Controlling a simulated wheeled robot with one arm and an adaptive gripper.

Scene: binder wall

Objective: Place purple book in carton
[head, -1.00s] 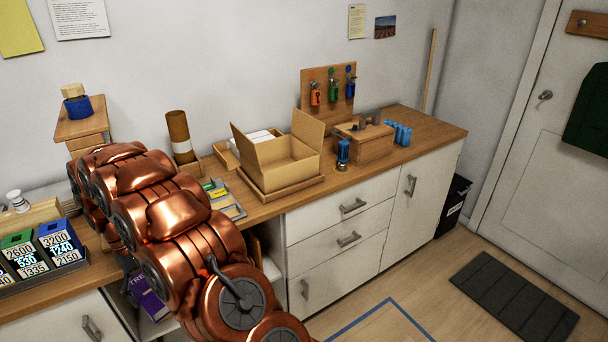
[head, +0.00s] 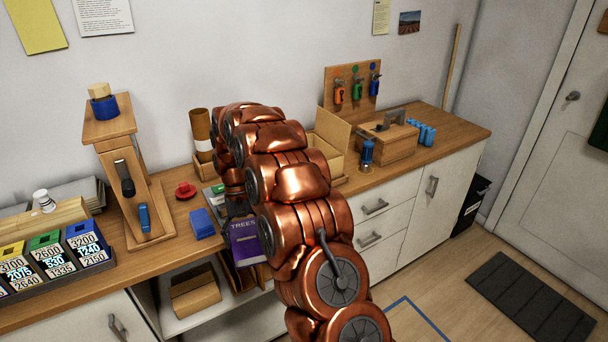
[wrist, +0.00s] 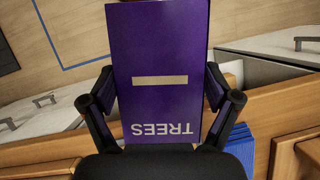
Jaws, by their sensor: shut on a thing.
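The purple book (wrist: 160,50), with TREES on its cover, is between the two fingers of my gripper (wrist: 160,110) in the wrist view. My gripper is shut on it. In the head view the purple book (head: 246,240) shows in front of the counter's edge, partly hidden by my arm. The carton (head: 330,138) stands open on the counter behind my arm. Only one raised flap and part of its side show, and its inside is mostly hidden.
A blue block (head: 202,223) and a red round item (head: 185,190) lie on the counter left of the book. A wooden stand (head: 125,170) and a rack of labelled binders (head: 50,255) are further left. A blue bottle (head: 367,154) stands right of the carton.

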